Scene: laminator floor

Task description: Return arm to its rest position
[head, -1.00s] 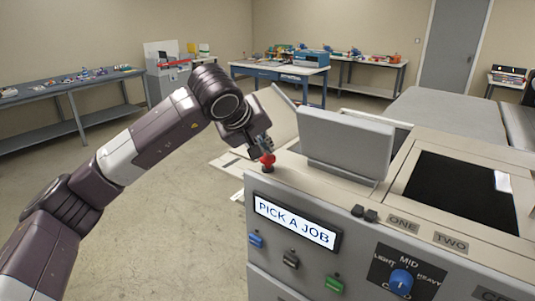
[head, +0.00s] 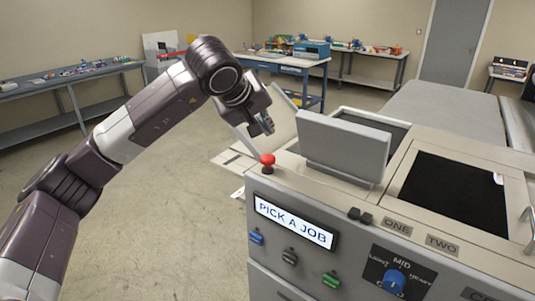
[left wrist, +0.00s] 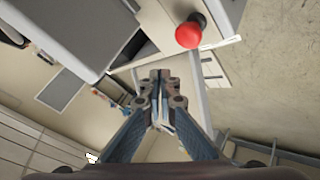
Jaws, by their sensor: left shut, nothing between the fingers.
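My left arm comes in from the left of the head view and bends down at the wrist. My left gripper (head: 262,125) is shut and empty, a little above and behind the red mushroom button (head: 267,160) on the machine's top corner. In the left wrist view the closed fingers (left wrist: 160,80) point toward the machine, and the red button (left wrist: 189,32) stands apart from them, above and to the right. My right gripper is not in view.
The laminator's display (head: 295,221) reads "PICK A JOB". A grey raised panel (head: 343,147) stands on the machine right of the gripper. Workbenches with small items line the left (head: 70,80) and back walls. The floor (head: 165,220) between is clear.

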